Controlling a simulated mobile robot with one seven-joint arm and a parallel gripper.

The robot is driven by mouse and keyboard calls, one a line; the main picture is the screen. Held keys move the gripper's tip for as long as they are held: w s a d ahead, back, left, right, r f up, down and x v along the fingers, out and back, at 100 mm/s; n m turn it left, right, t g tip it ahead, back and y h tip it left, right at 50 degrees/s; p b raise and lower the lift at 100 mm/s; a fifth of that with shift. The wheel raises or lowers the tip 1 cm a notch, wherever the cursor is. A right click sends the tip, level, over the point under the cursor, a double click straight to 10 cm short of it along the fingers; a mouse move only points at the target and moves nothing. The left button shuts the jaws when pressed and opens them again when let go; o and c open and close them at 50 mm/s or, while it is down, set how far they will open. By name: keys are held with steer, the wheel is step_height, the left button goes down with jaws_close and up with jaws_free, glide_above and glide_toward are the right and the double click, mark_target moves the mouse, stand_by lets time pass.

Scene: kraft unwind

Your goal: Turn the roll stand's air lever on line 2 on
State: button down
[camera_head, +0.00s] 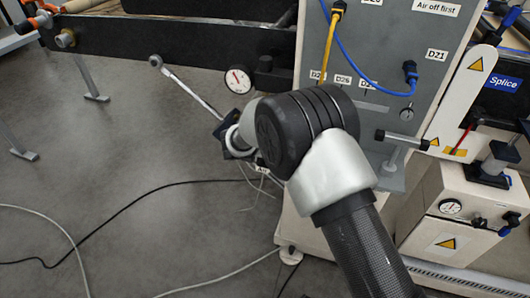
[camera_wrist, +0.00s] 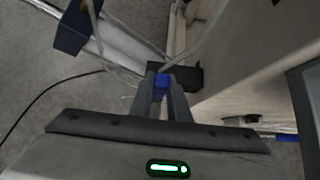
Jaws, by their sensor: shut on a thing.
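My gripper (camera_wrist: 163,84) shows in the wrist view with its two grey fingers shut on a small blue piece (camera_wrist: 161,81). The blue piece looks like the end of a lever handle, but most of it is hidden between the fingers. A black block (camera_wrist: 188,76) sits just beyond the fingertips, close to a pale cabinet side. In the head view my arm's wrist covers the gripper and the place it holds. I cannot tell which way the lever points, and no line number is readable there.
A grey panel (camera_head: 427,30) with labels and cables stands behind my arm. A round gauge (camera_head: 238,80) and a silver rod (camera_head: 190,88) are left of my wrist. A white unit (camera_head: 452,207) stands right. Cables cross the open floor (camera_head: 120,150) at left.

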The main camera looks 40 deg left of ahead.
steer(key=shift+f, duration=0.1)
stand_by(0.5)
steer(key=c, duration=1.7)
jaws_free()
steer(key=shift+d, duration=0.1)
steer(key=p+v, duration=0.3)
steer(key=v, duration=1.4)
steer(key=shift+s+d+r, duration=0.15)
steer(key=shift+d+r, duration=0.05)
